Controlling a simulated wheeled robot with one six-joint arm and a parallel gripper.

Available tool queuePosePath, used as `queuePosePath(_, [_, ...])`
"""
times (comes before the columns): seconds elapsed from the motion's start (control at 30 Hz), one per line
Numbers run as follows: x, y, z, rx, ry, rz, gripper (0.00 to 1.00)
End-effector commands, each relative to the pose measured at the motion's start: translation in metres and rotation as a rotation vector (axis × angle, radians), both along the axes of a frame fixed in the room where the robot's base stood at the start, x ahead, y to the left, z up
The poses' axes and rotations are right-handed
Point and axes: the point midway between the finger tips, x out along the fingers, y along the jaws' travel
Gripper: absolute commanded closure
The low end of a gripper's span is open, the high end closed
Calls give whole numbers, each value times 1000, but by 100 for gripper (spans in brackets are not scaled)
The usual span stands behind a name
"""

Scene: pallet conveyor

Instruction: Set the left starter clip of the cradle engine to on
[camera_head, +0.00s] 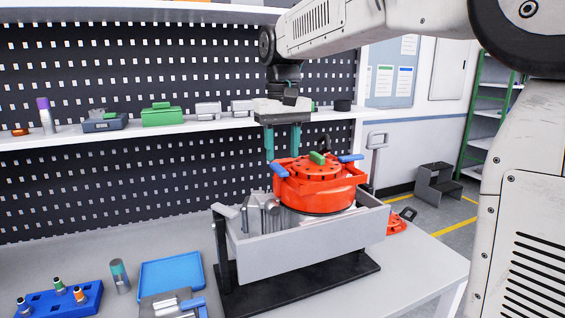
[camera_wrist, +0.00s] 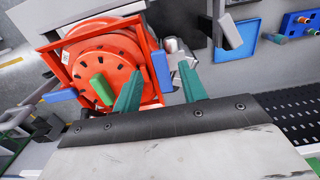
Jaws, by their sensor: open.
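The cradle engine stands in a grey cradle (camera_head: 300,246) on a black stand, its grey metal block (camera_head: 262,212) at the left. A round red starter cover (camera_head: 325,193) with a green handle (camera_head: 318,158) sits on top. The left blue clip (camera_head: 280,170) is at the cover's left edge, and the right blue clip (camera_head: 351,158) at its right edge. My gripper (camera_head: 283,157) is open and empty, fingers pointing down, above and slightly behind the left clip. In the wrist view, the left clip (camera_wrist: 162,72) shows between the fingertips (camera_wrist: 157,76); contact is not visible.
A blue tray (camera_head: 171,271) and a blue holder (camera_head: 62,300) with small parts lie at the front left. A shelf (camera_head: 180,131) with boxes runs along the pegboard behind my gripper. A red part (camera_head: 396,225) lies right of the cradle. Bare tabletop shows left of the stand.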

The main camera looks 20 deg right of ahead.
Motion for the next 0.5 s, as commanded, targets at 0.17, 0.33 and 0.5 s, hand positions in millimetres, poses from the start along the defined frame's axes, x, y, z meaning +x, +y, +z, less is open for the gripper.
queuePosePath(0.17, [0, 0, -25, 0, 1, 0, 58])
queuePosePath(0.33, [0, 0, -35, 0, 0, 0, 58])
queuePosePath(0.5, [0, 0, -36, 0, -1, 0, 58])
